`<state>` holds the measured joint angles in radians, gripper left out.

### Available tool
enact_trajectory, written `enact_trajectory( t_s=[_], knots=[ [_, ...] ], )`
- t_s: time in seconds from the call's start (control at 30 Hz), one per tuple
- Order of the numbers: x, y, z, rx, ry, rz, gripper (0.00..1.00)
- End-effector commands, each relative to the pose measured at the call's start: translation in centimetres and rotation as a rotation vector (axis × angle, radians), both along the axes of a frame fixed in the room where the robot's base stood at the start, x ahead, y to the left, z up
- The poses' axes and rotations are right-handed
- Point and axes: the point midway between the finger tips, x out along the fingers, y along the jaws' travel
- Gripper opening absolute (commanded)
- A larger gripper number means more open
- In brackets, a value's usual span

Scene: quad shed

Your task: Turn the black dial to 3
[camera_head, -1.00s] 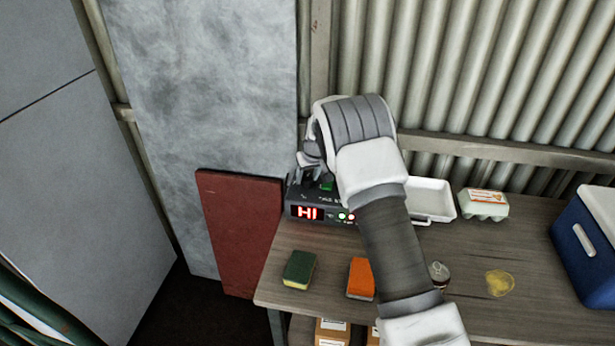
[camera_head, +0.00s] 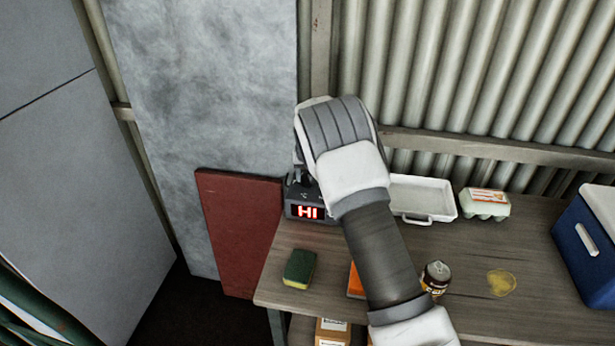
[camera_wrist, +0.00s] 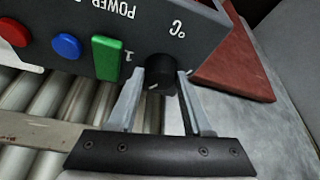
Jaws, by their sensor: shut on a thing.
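The black dial (camera_wrist: 160,70) is on the panel of a dark control box (camera_wrist: 215,30), next to a green switch (camera_wrist: 107,57). In the wrist view my gripper (camera_wrist: 159,82) has one finger on each side of the dial, shut on it. A small light mark shows on the dial's lower edge, and a "1" is printed to its left; no "3" is visible. In the head view the box (camera_head: 290,209) stands at the bench's back left with a red display (camera_head: 307,212) reading "HI". My wrist hides the dial and most of the fingers there.
A white tray (camera_head: 422,183) stands right of my arm, then an egg carton (camera_head: 487,205) and a blue cooler (camera_head: 585,240). A sponge (camera_head: 299,268), an orange block (camera_head: 355,283) and a can (camera_head: 436,276) are nearer the front. A corrugated wall (camera_head: 470,70) is close behind.

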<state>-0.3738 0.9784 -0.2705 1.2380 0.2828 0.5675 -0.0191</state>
Motion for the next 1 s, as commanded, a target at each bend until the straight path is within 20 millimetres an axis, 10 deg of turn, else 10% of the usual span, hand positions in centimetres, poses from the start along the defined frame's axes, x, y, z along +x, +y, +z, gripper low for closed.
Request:
enact_trajectory(
  t_s=[0.3,0.33,0.47,1.0],
  knots=[
    [0.0,0.0,0.0,-0.001,0.001,-0.005,0.0],
    [0.0,0.0,0.0,-0.001,0.001,-0.005,0.55],
    [0.0,0.0,0.0,0.0,0.001,-0.004,0.79],
    [-0.8,0.0,2.2,0.002,-0.002,-0.004,0.8]
  ],
)
